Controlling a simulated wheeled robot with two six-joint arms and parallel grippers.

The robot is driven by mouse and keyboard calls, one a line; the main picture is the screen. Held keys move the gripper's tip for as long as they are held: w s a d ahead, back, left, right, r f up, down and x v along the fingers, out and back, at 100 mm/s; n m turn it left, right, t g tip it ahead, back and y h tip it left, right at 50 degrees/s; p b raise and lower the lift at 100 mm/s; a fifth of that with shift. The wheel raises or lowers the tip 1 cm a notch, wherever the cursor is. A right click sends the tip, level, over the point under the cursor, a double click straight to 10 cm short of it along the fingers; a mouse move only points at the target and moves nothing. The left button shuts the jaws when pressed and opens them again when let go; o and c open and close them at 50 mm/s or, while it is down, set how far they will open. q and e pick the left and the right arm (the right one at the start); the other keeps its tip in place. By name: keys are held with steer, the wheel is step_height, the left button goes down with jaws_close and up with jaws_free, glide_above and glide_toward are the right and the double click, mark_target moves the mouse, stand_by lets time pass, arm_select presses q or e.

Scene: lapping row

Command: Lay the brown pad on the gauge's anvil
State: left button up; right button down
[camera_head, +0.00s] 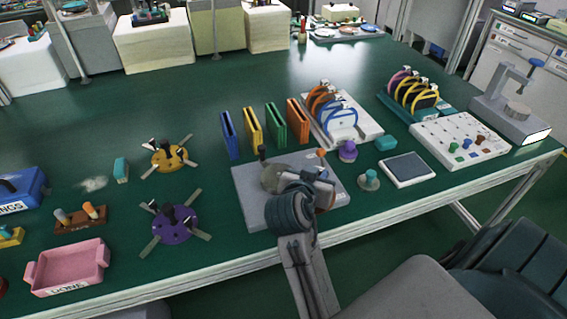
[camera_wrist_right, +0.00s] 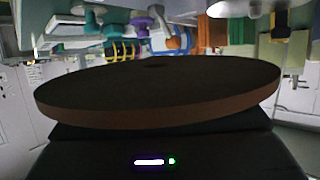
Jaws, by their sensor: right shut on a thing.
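A round brown pad (camera_wrist_right: 160,107) fills the middle of the right wrist view, held flat and close to the camera. In the head view only a brownish edge of it (camera_head: 326,201) shows beside my right gripper (camera_head: 318,184), which is shut on it above the grey plate. The fingertips are mostly hidden. The gauge (camera_head: 484,104), a grey C-shaped frame with a blue knob, stands at the right end of the table. Its anvil, a short beige cylinder (camera_head: 517,110), is bare on top. The pad is well left of it. My left gripper is not in view.
A white board with small coloured pegs (camera_head: 445,139) lies just left of the gauge. Between it and my gripper are a dark-topped white tray (camera_head: 407,169), a teal block (camera_head: 386,143) and a small knobbed piece (camera_head: 369,180). Racks of coloured rings (camera_head: 340,120) stand behind.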

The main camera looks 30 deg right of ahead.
steer(key=p, duration=0.2)
glide_above(285, 165)
steer(key=s, duration=0.1)
steer(key=shift+s+f, duration=0.15)
steer(key=shift+f, duration=0.3)
steer(key=shift+w, duration=0.6)
step_height(285, 165, down, 3)
steer(key=shift+r+p, duration=0.15)
steer(key=shift+p, duration=0.15)
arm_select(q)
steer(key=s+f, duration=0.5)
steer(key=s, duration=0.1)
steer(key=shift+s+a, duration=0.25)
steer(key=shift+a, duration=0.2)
arm_select(e)
steer(key=shift+f, duration=0.35)
steer(key=c, duration=1.2)
jaws_free()
steer(key=shift+s, duration=0.1)
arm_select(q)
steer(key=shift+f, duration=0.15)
arm_select(e)
steer(key=shift+f, duration=0.1)
